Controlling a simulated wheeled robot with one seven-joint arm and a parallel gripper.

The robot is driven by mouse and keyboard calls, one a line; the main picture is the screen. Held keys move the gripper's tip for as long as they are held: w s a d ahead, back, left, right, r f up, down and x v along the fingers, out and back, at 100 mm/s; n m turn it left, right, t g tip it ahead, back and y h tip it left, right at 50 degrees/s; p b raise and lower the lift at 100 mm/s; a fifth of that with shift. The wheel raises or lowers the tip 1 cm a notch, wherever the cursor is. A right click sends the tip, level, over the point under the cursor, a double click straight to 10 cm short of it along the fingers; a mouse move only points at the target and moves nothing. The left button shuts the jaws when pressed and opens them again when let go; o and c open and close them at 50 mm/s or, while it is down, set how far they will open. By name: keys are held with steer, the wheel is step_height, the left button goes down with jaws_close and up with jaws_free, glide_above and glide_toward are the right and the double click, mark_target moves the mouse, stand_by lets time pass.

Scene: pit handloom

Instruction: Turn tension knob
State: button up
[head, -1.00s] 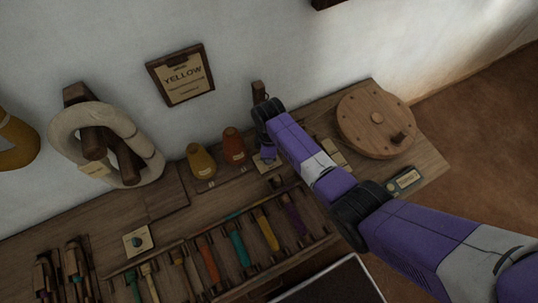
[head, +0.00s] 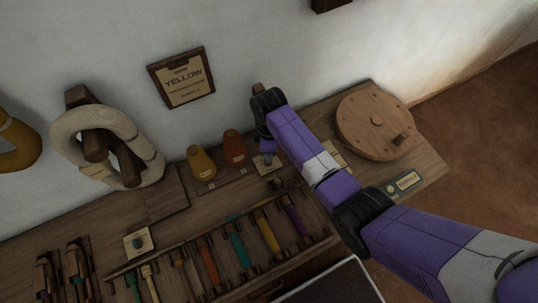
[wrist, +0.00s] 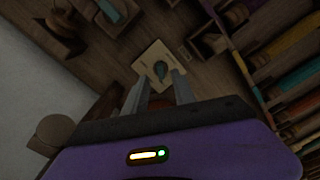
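In the wrist view a small blue-grey knob (wrist: 160,69) stands on a square pale plate (wrist: 150,55) on the wooden bench. My gripper (wrist: 158,80) is open. Its two grey fingers point toward the plate, with the knob showing between and just beyond the tips. Whether they touch it cannot be told. In the head view my wrist hides most of the gripper; the pale plate (head: 268,166) shows just below it, right of the orange cone.
Yellow (head: 201,163) and orange (head: 234,148) thread cones stand close left of my gripper. A rack of coloured bobbins (head: 240,250) lies in front. A round wooden disc (head: 376,121) is at the right. The wall (head: 100,50) is close behind.

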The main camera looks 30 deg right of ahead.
steer(key=shift+r, duration=1.5)
steer(key=shift+s, duration=0.1)
